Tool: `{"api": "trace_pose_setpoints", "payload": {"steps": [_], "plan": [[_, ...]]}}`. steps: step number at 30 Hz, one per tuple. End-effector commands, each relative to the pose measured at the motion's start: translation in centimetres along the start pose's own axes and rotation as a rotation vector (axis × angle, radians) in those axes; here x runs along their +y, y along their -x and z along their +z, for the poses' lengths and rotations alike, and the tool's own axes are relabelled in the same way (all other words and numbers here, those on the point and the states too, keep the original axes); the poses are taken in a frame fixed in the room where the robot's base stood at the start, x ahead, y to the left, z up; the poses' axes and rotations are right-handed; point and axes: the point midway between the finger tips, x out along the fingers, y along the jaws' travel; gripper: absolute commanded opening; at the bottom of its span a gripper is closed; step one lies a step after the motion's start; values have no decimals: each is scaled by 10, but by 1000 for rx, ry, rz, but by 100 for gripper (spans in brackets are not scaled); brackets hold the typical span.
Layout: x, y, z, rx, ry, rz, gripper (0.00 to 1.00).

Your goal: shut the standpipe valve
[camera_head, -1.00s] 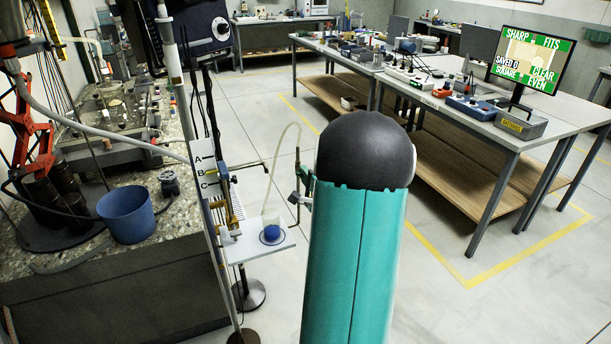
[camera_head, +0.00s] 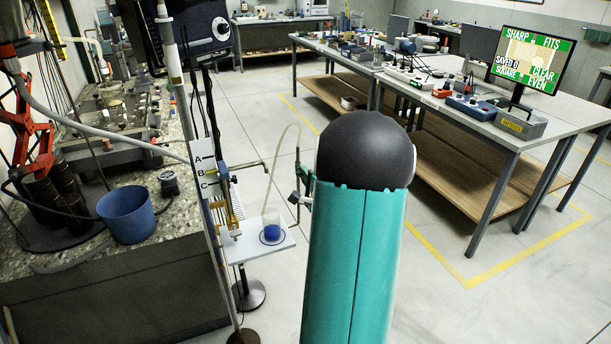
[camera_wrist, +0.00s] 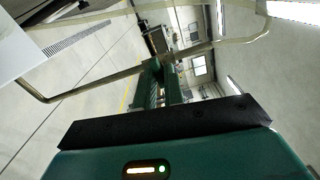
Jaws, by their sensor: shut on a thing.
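In the wrist view my gripper (camera_wrist: 157,72) has its green fingers closed at a thin metal pipe (camera_wrist: 105,86), on what appears to be the standpipe valve; the handle is too small and covered to read its angle. In the head view my teal arm hides most of the gripper. A small dark fitting (camera_head: 294,197) shows just left of the arm, below a thin clear hose (camera_head: 272,170). A clear beaker (camera_head: 271,223) with blue liquid stands on a white shelf (camera_head: 250,246), beside a plate lettered A, B, C (camera_head: 205,170).
A stone-topped tank bench with a blue bucket (camera_head: 127,215) stands at the left. A long workbench (camera_head: 560,125) with instruments and a monitor (camera_head: 530,62) stands at the right. Open floor lies between, with yellow lines (camera_head: 470,280).

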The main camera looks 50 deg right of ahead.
Motion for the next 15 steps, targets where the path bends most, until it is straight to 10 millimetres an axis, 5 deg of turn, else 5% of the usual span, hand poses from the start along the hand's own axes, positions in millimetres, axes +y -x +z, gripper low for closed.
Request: {"api": "trace_pose_setpoints", "payload": {"steps": [11,12,15], "plan": [[3,1,-2,5,-3,6,0],[3,1,-2,5,-3,6,14],[2,1,-2,4,-2,5,30]]}}
